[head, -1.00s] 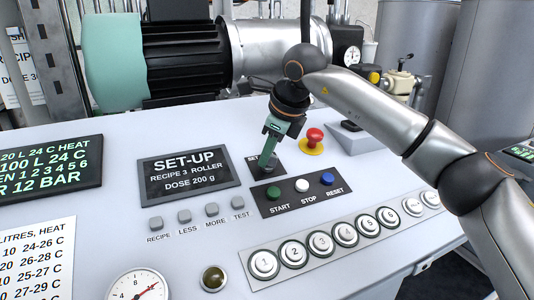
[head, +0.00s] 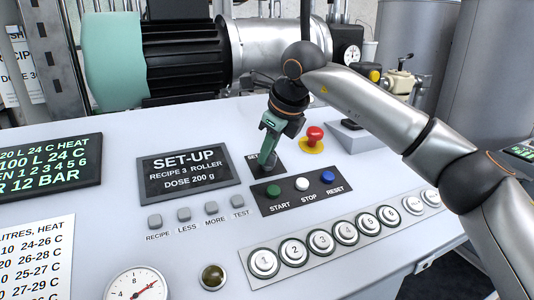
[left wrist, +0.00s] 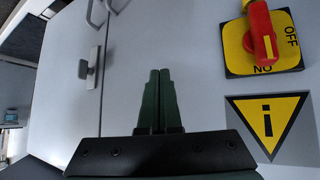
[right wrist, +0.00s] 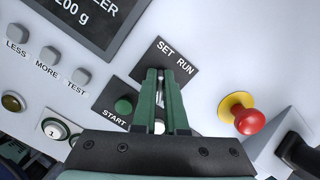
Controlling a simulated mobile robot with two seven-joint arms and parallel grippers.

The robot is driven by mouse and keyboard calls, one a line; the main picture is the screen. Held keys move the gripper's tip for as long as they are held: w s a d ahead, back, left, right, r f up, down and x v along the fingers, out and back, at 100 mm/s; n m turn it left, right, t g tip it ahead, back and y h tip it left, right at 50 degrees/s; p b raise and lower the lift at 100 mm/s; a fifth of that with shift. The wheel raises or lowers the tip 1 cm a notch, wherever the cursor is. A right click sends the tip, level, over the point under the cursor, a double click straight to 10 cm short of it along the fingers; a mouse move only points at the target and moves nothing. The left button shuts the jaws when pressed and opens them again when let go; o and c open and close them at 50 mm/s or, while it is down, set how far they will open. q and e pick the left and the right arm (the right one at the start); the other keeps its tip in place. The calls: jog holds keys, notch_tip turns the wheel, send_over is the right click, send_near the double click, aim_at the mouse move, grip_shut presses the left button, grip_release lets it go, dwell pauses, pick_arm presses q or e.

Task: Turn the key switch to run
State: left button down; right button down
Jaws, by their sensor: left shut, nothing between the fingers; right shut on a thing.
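The key switch sits on a dark plate (right wrist: 176,58) marked SET and RUN in the right wrist view. The plate also shows in the head view (head: 278,169), partly covered by the gripper. My right gripper (head: 266,160) points down at the switch and is shut on the key, a thin bright strip between the green fingers (right wrist: 160,90). Most of the key is hidden, so its exact angle is unclear. The display (head: 188,172) reads SET-UP, recipe 3 roller, dose 200 g. My left gripper (left wrist: 159,75) is shut and empty, in front of pale cabinet panels.
Green START (head: 273,190), white STOP (head: 302,184) and blue RESET (head: 327,178) buttons lie just in front of the switch. A red mushroom button (head: 315,135) stands to its right. A red rotary handle (left wrist: 262,35) on a yellow plate is near my left gripper.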

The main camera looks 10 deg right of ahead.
jog(key=m+b, duration=0.1)
jog(key=m, duration=0.2)
jog(key=shift+d+m, duration=0.1)
jog(key=shift+m, duration=0.3)
jog(key=shift+m+h+b, duration=0.3)
jog(key=shift+m+h, duration=0.1)
jog(key=shift+m, duration=0.6)
jog(key=m, duration=0.2)
jog(key=shift+w+d+m+t+b, duration=0.1)
jog(key=shift+m+t+b, duration=0.2)
jog(key=shift+m+b, duration=0.1)
jog(key=m, duration=0.2)
jog(key=shift+d+m+h+b, duration=0.1)
jog(key=shift+m+h+b, duration=0.25)
jog(key=shift+m+h, duration=0.05)
jog(key=shift+m, duration=1.2)
pick_arm(q)
jog(key=shift+w+d+f+h+b, duration=0.2)
jog(key=shift+w+d+f+b, duration=0.1)
jog(key=shift+d+f, duration=0.3)
jog(key=shift+w+d+f+h+b, duration=0.2)
jog(key=shift+w+d+f, duration=0.1)
jog(key=shift+d+f, duration=0.25)
pick_arm(e)
jog(key=shift+d+m+h, duration=0.1)
jog(key=shift+m+h, duration=0.2)
jog(key=shift+m, duration=0.8)
pick_arm(q)
jog(key=shift+r, duration=0.1)
